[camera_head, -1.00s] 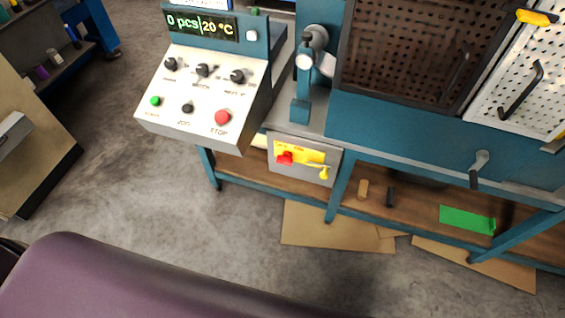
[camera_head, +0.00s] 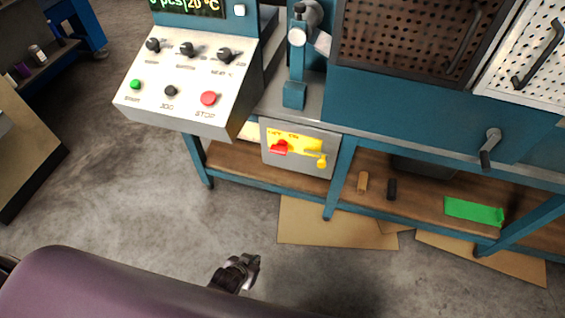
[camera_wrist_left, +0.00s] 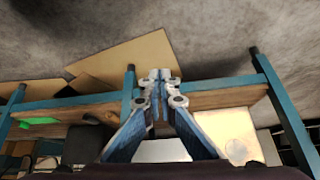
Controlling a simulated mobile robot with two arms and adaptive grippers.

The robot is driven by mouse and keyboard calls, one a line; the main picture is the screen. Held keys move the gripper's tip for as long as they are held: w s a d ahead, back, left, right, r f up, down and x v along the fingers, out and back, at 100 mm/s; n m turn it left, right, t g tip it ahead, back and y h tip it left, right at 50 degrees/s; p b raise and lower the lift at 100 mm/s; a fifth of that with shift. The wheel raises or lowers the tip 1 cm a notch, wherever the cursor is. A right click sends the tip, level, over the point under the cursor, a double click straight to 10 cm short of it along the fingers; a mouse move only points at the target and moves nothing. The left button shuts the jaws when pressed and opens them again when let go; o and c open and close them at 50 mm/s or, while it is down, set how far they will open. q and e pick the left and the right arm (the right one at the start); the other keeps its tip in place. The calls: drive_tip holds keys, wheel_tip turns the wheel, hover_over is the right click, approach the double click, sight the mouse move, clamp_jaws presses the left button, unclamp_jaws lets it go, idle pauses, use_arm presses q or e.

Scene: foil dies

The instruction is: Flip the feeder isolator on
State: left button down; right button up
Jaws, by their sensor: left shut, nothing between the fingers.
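The feeder isolator (camera_head: 300,149) is a grey box with a yellow plate under the workbench top, seen in the head view. It carries a red rotary handle (camera_head: 280,147) beside the OFF and ON lettering, and a yellow tag or padlock (camera_head: 321,161) hangs at its right. My left gripper (camera_head: 250,262) is low in front of the bench, well short of the box, over the floor. In the left wrist view its fingers (camera_wrist_left: 159,76) are together with nothing between them. The isolator cannot be made out clearly in the wrist view. My right gripper is not seen.
A sloped control panel (camera_head: 190,80) with knobs and a red stop button (camera_head: 208,98) juts out left of the isolator. Blue bench legs (camera_head: 341,178) flank the box. Cardboard sheets (camera_head: 325,225) lie on the floor. The floor before the bench is otherwise clear.

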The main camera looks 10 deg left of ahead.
use_arm(q)
drive_tip(key=w+d+r+t+b, duration=0.3)
drive_tip(key=w+r+t+b, duration=0.3)
drive_tip(key=w+r+b, duration=0.9)
drive_tip(key=w+a+r+n+t+p, duration=0.1)
drive_tip(key=w+r+t, duration=0.1)
drive_tip(key=w+r, duration=0.5)
wheel_tip(320, 180, up, 4)
drive_tip(key=shift+r+t, duration=0.2)
drive_tip(key=shift+t, duration=0.1)
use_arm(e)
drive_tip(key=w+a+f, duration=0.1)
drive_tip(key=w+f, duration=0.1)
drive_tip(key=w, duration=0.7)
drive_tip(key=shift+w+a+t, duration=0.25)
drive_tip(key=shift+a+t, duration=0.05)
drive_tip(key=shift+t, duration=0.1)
use_arm(q)
drive_tip(key=shift+w, duration=0.15)
